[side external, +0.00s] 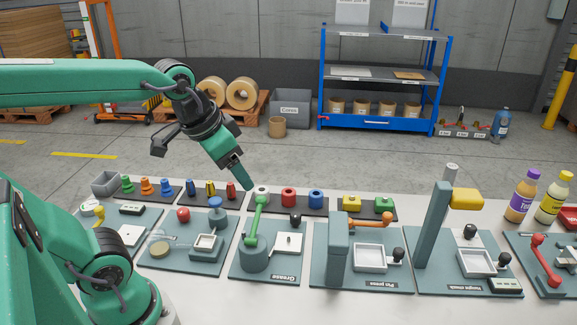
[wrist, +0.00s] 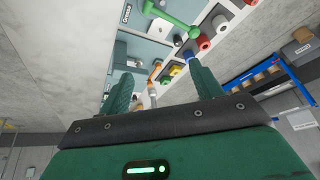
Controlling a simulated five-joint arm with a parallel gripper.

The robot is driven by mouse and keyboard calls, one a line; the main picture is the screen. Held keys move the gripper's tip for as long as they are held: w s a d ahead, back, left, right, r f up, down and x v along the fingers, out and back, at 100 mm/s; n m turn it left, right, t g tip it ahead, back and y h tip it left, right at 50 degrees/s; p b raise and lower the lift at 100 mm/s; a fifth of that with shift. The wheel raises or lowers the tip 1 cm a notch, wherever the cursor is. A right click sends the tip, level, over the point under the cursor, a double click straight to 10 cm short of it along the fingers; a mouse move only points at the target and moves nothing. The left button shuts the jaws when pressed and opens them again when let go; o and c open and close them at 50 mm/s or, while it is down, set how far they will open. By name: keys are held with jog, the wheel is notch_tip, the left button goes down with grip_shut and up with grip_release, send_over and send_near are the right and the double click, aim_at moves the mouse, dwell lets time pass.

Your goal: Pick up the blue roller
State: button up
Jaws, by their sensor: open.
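The blue roller (side external: 316,199) stands on a dark strip at the back of the white table in the side view. A red roller (side external: 288,197) and a white roller (side external: 262,192) stand in a row to its left. My gripper (side external: 246,187) points down and to the right, left of the white roller and apart from the blue one. In the wrist view my gripper (wrist: 161,80) shows two spread fingers with nothing held between them. The white roller (wrist: 203,43) and red roller (wrist: 222,22) show there beyond the right finger.
Pointed pieces (side external: 210,188) stand left of the rollers, yellow and green blocks (side external: 367,204) right. A green lever (side external: 257,218) rises in front of the white roller. A tall grey post (side external: 432,225) stands at right. Fixture plates fill the front.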

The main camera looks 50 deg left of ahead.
jog(key=w+a+m+g, duration=0.1)
jog(key=w+m, duration=0.1)
jog(key=w, duration=0.6)
jog(key=m+g, duration=0.4)
jog(key=m, duration=0.2)
send_over(316, 194)
jog(key=f, duration=1.7)
jog(key=shift+s+d+f, duration=0.15)
jog(key=shift+s+d, duration=0.2)
jog(key=shift+f, duration=3.9)
